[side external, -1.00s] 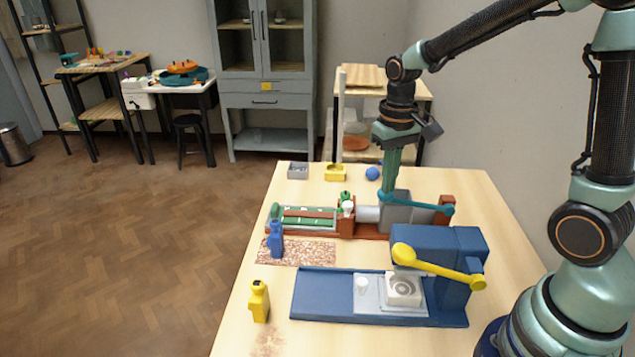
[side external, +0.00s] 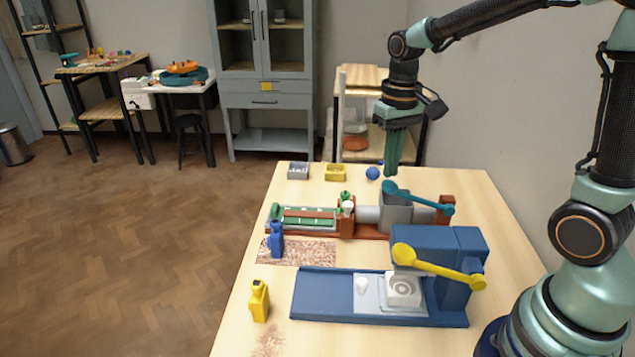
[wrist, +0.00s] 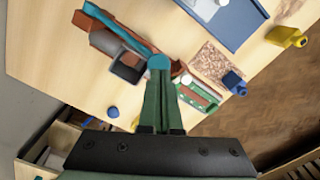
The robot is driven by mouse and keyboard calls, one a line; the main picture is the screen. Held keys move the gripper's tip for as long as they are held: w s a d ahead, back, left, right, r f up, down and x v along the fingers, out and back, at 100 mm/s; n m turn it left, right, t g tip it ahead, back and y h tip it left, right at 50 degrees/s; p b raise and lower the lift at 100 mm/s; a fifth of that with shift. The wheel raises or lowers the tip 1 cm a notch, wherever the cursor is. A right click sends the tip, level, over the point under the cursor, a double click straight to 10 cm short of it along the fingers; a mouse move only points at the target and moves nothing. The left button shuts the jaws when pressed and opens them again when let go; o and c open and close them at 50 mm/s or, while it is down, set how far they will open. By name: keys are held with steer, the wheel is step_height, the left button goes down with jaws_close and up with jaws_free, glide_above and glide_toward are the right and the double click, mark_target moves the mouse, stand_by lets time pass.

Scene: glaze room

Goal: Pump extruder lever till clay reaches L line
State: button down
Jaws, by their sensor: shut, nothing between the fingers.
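The extruder has a red-brown base (side external: 370,232), a grey box-shaped barrel (side external: 397,213) and a teal lever (side external: 422,197). The lever slopes up leftward to its rounded knob (side external: 389,187). A green tray with white marks (side external: 290,220) lies at its left, with a red-brown clay strip (side external: 310,214) along it. Which mark is L is too small to read. My gripper (side external: 391,172) is shut and empty, pointing down just above the knob. In the wrist view the fingertips (wrist: 159,78) overlap the teal knob (wrist: 158,62); contact cannot be told.
A blue press with a yellow lever (side external: 430,262) stands in front. A blue bottle (side external: 276,240) and a yellow bottle (side external: 259,301) stand at the left. A grey box (side external: 298,171), a yellow box (side external: 335,173) and a blue ball (side external: 372,173) line the back edge.

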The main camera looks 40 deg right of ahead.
steer(key=shift+r, duration=0.1)
steer(key=shift+r, duration=2.4)
steer(key=s+a+r+n+t, duration=0.1)
steer(key=s+a+n+t, duration=0.2)
steer(key=s, duration=0.4)
steer(key=shift+s+a+t, duration=0.3)
steer(key=shift+a+t, duration=0.5)
steer(key=shift+t, duration=0.5)
steer(key=shift+r, duration=0.15)
